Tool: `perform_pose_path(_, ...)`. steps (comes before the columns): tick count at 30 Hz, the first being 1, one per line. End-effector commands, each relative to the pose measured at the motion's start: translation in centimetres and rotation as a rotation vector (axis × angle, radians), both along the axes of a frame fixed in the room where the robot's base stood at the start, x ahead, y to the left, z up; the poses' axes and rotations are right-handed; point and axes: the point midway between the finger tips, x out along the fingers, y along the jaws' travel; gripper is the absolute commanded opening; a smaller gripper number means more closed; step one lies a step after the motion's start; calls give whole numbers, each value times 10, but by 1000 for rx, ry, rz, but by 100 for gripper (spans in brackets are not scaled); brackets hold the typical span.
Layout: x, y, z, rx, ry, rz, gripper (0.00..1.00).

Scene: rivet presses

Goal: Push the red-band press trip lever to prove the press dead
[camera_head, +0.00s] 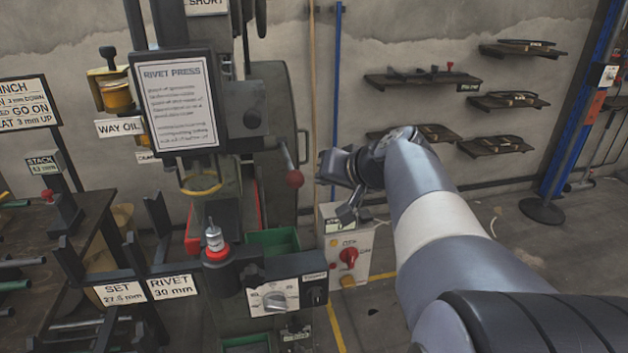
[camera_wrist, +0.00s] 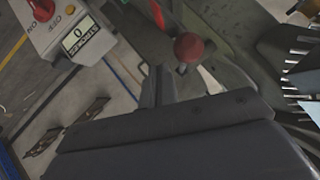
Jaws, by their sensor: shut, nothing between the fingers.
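The rivet press (camera_head: 228,130) stands at centre left in the head view, with a red band (camera_head: 216,252) low on its post. Its trip lever ends in a dark red ball (camera_head: 293,178) on the right side. The ball also shows in the wrist view (camera_wrist: 188,47), just beyond my fingers. My gripper (camera_head: 331,168) is right of the ball in the head view, with a visible gap between them. In the wrist view my fingers (camera_wrist: 157,87) are together and hold nothing. The fingertips appear close to the ball; contact cannot be made out.
A switch box (camera_head: 335,225) with a red knob (camera_head: 348,257) stands below my gripper. In the wrist view its stroke counter (camera_wrist: 82,35) reads 0. A dial panel (camera_head: 285,295) is at the press front. Wall shelves (camera_head: 420,79) are at the back right.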

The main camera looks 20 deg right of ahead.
Motion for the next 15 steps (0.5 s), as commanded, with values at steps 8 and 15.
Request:
perform_pose_path(8,-40,-11,33,-2,-5,-5,0)
perform_pose_path(15,-49,-12,40,-1,-3,-2,0)
